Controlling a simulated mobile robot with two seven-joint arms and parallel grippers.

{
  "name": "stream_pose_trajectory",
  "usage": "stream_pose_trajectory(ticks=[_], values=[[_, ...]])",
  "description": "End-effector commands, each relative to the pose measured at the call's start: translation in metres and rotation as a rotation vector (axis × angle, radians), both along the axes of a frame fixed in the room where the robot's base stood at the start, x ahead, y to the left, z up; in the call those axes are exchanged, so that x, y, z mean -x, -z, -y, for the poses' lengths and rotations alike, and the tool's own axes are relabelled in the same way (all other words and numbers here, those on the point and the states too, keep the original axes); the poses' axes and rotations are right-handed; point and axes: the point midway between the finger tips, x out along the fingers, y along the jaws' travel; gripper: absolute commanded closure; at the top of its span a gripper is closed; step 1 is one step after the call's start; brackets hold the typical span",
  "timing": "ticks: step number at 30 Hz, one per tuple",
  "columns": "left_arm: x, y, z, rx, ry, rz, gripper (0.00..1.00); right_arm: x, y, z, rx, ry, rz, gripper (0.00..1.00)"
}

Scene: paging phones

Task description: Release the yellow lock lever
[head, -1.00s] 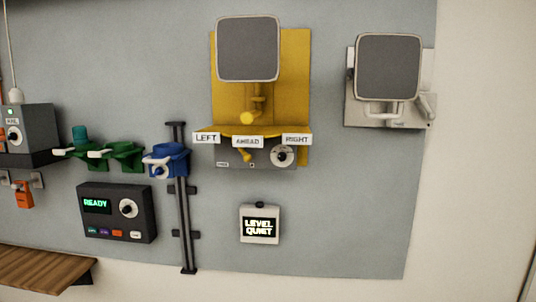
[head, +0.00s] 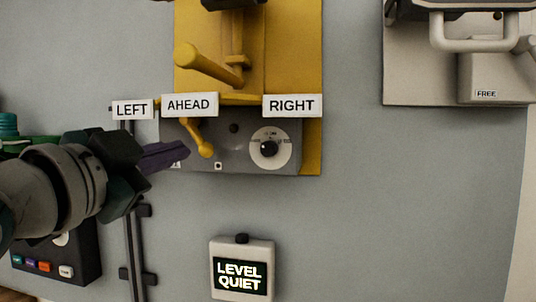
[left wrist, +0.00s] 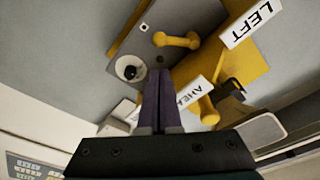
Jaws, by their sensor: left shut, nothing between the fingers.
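A small yellow lever (head: 198,136) with a round knob sits on the grey box (head: 232,158) under the AHEAD label; it tilts down to the right. It also shows in the left wrist view (left wrist: 177,40). A larger yellow handle (head: 210,65) sticks out above the labels. Neither is marked as the lock lever. My left gripper (head: 181,154) is shut and empty, its tips just left of the small lever's knob in the head view. In the left wrist view, the closed fingers (left wrist: 159,78) appear apart from the lever. My right gripper is not in view.
A round dial (head: 269,148) sits right of the lever. LEFT (head: 132,109), AHEAD (head: 189,105) and RIGHT (head: 292,105) labels stand out above. A LEVEL QUIET display (head: 240,272) hangs below. A pale unit (head: 430,70) is at upper right. The grey panel between is clear.

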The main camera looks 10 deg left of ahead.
Motion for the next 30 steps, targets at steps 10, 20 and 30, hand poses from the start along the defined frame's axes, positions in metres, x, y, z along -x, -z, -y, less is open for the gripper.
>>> stream_pose_trajectory(ticks=[10, 20, 30], values=[[-0.001, -0.003, 0.0, -0.005, 0.0, 0.015, 1.0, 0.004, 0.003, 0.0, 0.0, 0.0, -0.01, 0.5], [-0.026, -0.01, 0.003, -0.004, 0.001, 0.013, 1.0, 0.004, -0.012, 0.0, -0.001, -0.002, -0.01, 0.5], [-0.077, -0.014, 0.01, -0.005, 0.001, 0.012, 1.0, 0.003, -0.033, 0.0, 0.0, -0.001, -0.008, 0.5]])
